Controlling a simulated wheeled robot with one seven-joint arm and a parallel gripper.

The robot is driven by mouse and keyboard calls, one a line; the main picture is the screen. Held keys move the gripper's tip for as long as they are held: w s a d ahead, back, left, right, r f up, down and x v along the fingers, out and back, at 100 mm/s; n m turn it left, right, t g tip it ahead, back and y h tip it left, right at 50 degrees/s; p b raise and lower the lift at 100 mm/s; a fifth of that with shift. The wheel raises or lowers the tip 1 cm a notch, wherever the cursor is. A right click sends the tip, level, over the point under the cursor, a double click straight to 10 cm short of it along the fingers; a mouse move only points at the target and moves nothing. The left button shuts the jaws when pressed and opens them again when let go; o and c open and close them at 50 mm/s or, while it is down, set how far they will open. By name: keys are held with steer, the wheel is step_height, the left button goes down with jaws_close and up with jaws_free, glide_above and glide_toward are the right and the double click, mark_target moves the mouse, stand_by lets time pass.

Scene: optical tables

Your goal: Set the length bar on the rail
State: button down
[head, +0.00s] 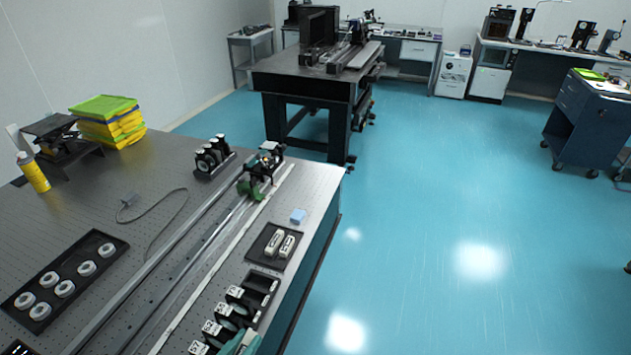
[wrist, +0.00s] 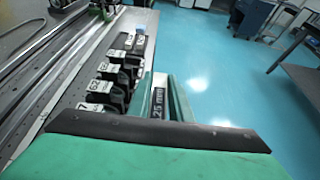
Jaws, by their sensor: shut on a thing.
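My gripper (wrist: 160,85) is shut on a dark bar with a white label that seems to read 25 mm (wrist: 158,102). The bar stands between the two green fingers, at the right edge of the table. In the head view only a green part of my gripper (head: 240,343) shows at the bottom edge, and the held bar cannot be made out. The long metal rail (head: 185,255) runs along the table to the left; it also shows in the wrist view (wrist: 50,38). A black and green device (head: 262,172) sits at the rail's far end.
Several black blocks with white labels (head: 225,310) stand in a row beside my gripper. Beyond them are a black tray with two pale pieces (head: 274,246) and a blue block (head: 298,215). A tray of white rings (head: 40,310) lies left. Floor (head: 450,220) to the right is clear.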

steer(key=shift+s+d+f, duration=0.1)
steer(key=shift+s+d, duration=0.05)
steer(key=shift+d, duration=0.05)
steer(key=shift+d+x, duration=0.2)
steer(key=shift+x, duration=1.2)
steer(key=w+d+f, duration=1.3)
steer(key=w+f, duration=0.2)
steer(key=w, duration=0.1)
steer(key=shift+w+n+y, duration=0.3)
steer(key=shift+w, duration=0.1)
steer(key=shift+r, duration=0.1)
